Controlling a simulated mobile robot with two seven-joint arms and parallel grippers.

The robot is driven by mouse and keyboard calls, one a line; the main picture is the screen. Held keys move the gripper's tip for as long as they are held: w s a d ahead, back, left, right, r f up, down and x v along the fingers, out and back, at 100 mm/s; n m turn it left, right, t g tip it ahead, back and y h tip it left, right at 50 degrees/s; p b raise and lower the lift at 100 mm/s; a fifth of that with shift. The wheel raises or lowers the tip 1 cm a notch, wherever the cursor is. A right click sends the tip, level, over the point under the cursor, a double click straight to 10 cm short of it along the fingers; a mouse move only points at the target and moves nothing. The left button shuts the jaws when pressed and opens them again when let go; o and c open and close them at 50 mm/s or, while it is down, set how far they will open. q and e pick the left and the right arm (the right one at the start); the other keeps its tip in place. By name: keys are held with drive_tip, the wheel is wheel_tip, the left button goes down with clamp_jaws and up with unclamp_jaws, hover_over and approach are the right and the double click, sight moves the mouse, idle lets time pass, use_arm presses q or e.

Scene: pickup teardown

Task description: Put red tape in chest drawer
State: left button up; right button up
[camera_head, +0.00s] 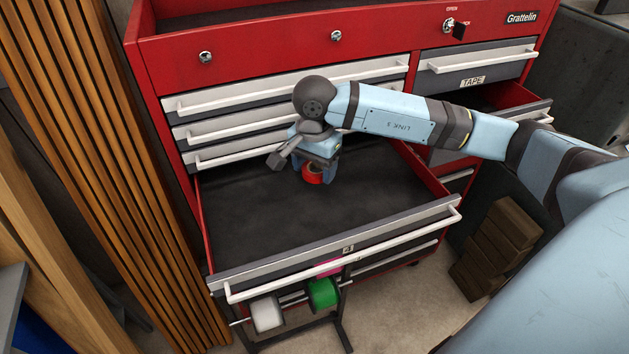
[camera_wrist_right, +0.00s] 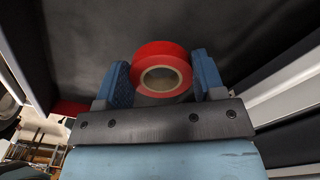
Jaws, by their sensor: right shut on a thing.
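The red tape (camera_wrist_right: 161,62) is a roll with a tan core, held between the two blue fingers of my right gripper (camera_wrist_right: 161,82) in the right wrist view. In the head view, the red tape (camera_head: 312,174) shows below my right gripper (camera_head: 318,168), over the back part of an open drawer. The open chest drawer (camera_head: 345,249) has a dark, bare floor and a label "4" on its front. I cannot tell whether the tape touches the drawer floor. My left gripper is not in view.
The red chest (camera_head: 270,52) has shut drawers above the open one. Another drawer (camera_head: 510,110) stands partly open at the right, below a "TAPE" label (camera_head: 472,81). Spools of white (camera_head: 267,314) and green (camera_head: 323,293) hang in front. Wooden slats (camera_head: 110,150) stand close at the left.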

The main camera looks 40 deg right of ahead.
sight(315, 193)
wheel_tip(315, 193, down, 5)
drive_tip(key=shift+f+p, duration=0.2)
drive_tip(key=shift+p, duration=0.15)
drive_tip(key=shift+f, duration=0.1)
drive_tip(key=shift+f, duration=0.1)
drive_tip(key=o, duration=0.9)
